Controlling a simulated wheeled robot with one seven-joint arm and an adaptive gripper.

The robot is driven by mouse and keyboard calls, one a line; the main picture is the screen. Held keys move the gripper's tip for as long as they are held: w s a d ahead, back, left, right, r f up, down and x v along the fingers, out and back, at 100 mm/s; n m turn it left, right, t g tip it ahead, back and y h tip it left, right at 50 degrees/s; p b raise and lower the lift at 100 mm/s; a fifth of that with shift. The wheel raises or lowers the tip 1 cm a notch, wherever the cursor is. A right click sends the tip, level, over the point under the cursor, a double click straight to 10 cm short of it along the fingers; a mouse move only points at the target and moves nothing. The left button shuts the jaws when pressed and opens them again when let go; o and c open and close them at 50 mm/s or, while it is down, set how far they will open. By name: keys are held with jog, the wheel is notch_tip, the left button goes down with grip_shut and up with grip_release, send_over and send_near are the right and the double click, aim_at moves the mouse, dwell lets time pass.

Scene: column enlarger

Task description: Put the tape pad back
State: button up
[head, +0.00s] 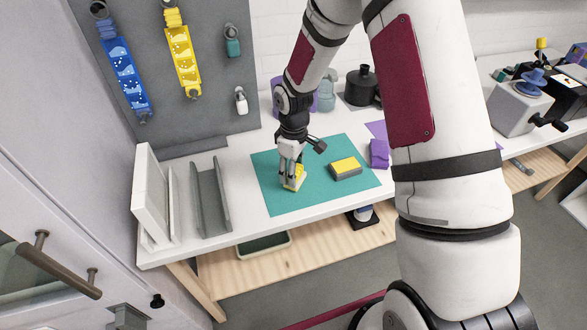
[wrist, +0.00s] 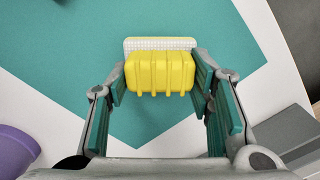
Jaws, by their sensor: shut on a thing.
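My gripper (head: 291,180) is shut on a yellow ribbed block with a white gridded strip along one edge, which I take to be the tape pad (head: 299,176). In the wrist view the tape pad (wrist: 160,72) sits between the two teal-padded fingers of my gripper (wrist: 160,84). It is over the left part of the teal mat (head: 280,202). I cannot tell whether it touches the mat. Its underside is hidden.
A grey open channel holder (head: 210,198) and a white upright frame (head: 154,196) stand left of the mat. A purple block (head: 379,153) is at the mat's right edge. A black pot (head: 362,86) stands behind. Hanging strips (head: 183,54) are on the pegboard. The mat's front is clear.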

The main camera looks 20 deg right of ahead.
jog(key=shift+f, duration=0.45)
dwell(0.3)
jog(key=o, duration=1.5)
jog(key=shift+o, duration=0.2)
jog(key=shift+r, duration=0.15)
jog(key=shift+r+p, duration=0.85)
jog(key=shift+r, duration=3.05)
notch_tip(320, 180, up, 12)
